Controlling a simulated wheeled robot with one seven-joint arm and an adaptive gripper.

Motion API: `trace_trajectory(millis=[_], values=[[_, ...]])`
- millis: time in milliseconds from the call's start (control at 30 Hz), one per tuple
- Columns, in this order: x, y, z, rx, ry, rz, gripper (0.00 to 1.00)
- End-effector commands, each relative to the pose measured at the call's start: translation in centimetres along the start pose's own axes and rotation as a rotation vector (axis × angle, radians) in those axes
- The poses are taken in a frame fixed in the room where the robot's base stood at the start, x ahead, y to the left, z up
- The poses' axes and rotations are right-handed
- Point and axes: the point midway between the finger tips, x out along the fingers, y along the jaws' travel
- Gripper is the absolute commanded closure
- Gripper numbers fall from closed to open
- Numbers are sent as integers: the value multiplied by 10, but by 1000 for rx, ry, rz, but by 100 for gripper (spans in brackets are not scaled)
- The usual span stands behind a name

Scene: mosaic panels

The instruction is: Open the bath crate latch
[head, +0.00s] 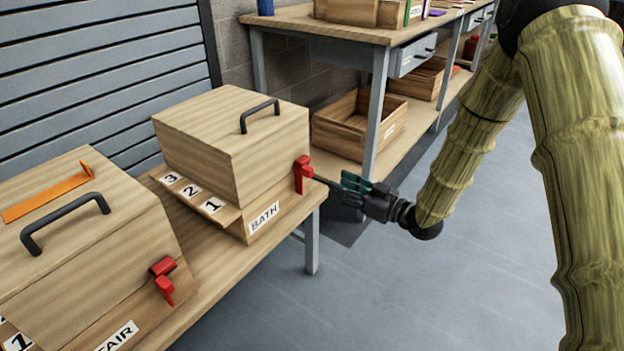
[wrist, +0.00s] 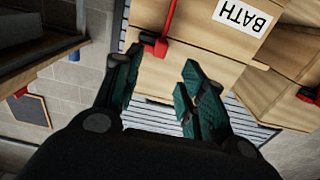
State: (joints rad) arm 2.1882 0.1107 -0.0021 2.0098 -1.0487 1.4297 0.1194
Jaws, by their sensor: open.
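The bath crate (head: 228,143) is a closed wooden box with a white BATH label and a black top handle. Its red latch (head: 302,175) sits at the front right corner. My gripper (head: 338,184) is just right of that latch, its fingers pointing toward it. In the wrist view the crate looks upside down, and the red latch (wrist: 156,44) lies ahead of and between the open, empty fingers (wrist: 160,66), nearer the left one. I cannot tell whether a fingertip touches the latch.
A second wooden crate (head: 95,245) with its own red latch stands at the near left on the same bench (head: 215,280), with an orange strip on its lid. A shelved table (head: 350,30) with wooden boxes stands behind. The floor (head: 420,270) at right is clear.

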Motion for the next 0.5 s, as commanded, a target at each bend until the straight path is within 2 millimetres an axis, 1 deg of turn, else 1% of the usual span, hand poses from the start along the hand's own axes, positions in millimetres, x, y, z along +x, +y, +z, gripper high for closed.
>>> trace_trajectory(millis=[167,500], values=[[21,0,2,-1,0,-1,59],[76,0,2,-2,0,-1,59]])
